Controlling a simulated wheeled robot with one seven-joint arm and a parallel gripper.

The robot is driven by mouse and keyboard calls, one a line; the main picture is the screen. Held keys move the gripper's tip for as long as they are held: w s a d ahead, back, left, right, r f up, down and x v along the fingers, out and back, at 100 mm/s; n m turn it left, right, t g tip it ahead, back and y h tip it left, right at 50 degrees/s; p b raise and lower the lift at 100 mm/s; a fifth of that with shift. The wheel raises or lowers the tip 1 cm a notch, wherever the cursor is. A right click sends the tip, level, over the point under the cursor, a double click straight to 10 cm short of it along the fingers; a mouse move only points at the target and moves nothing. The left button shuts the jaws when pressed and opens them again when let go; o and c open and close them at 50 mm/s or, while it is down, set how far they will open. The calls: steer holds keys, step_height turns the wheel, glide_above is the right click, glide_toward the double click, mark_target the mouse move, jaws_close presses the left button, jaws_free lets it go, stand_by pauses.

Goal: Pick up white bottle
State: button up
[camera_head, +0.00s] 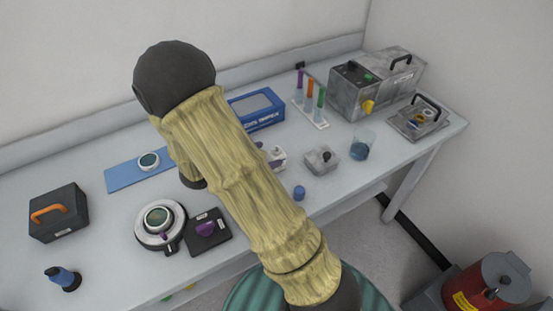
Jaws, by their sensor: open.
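My arm crosses the middle of the camera_head view and hides part of the table. My gripper does not show in this view. No white bottle can be made out clearly. A small white object (278,153) shows just right of my arm, partly hidden behind it, and I cannot tell whether it is a bottle.
The white table (95,255) holds a black case (58,212), a blue mat (122,180), a blue box (262,108), a tube rack (320,124), a beaker (361,145) and a large grey unit (375,88). A red canister (478,284) stands at lower right.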

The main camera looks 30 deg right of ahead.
mark_target(275, 151)
steer(key=shift+p+x, duration=0.4)
steer(key=shift+x, duration=2.25)
steer(key=shift+r, duration=0.1)
steer(key=c, duration=1.1)
